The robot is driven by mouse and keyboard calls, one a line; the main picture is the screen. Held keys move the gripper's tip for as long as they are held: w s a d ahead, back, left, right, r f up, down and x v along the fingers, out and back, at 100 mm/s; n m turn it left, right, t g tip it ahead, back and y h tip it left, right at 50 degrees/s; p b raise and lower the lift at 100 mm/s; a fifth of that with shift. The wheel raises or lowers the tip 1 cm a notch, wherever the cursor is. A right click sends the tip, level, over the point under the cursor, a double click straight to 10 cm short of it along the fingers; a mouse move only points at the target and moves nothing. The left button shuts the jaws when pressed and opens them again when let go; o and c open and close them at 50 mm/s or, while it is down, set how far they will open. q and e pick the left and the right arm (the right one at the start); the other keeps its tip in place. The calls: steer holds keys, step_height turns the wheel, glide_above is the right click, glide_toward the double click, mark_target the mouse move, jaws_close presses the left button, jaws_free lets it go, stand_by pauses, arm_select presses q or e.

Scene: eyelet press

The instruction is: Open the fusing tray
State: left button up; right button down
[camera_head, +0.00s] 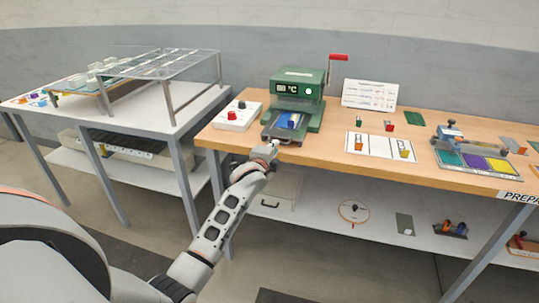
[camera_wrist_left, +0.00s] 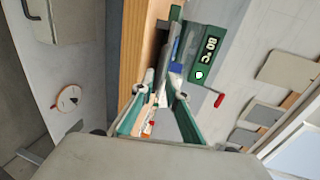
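The fusing tray (camera_head: 270,128) is the dark grey drawer at the front of the green press (camera_head: 297,84). A blue piece with a little yellow (camera_head: 291,121) lies in it. My left gripper (camera_head: 273,146) is at the tray's front edge, by its handle, at the bench's front edge. In the left wrist view its two fingers (camera_wrist_left: 163,86) stand apart, pointing at the tray front, with a gap between the tips. Whether they touch the handle cannot be told. The press (camera_wrist_left: 207,55) with its display shows beyond them. My right gripper is not in view.
A white control box (camera_head: 238,115) stands left of the press. A white mat (camera_head: 380,147) with small coloured pieces lies right of it. The red-handled crank (camera_head: 338,57) rises above the press. A side table with a clear rack (camera_head: 165,64) stands at left.

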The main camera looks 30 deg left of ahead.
arm_select(q)
steer(key=v, duration=0.6)
stand_by(0.4)
steer(key=s+d+f+n+g+h, duration=0.1)
steer(key=s+d+f+n, duration=0.1)
steer(key=s+d+f, duration=0.35)
steer(key=s+d+f+n+g+h, duration=0.1)
steer(key=s+d+f+n+h, duration=0.15)
steer(key=s+f, duration=0.65)
steer(key=s+d+f+n+g+h, duration=0.1)
steer(key=s+d+f+n, duration=0.1)
steer(key=s+d+f, duration=0.4)
steer(key=s+d+f+n+h, duration=0.1)
steer(key=s+d+f+n, duration=0.1)
steer(key=s, duration=0.5)
steer(key=s+d+f+n+g+h, duration=0.1)
steer(key=s+d+f+n, duration=0.1)
steer(key=s, duration=0.5)
step_height(320, 180, down, 2)
steer(key=shift+s+d+f, duration=0.15)
steer(key=shift+s+d, duration=0.25)
steer(key=shift+d, duration=0.25)
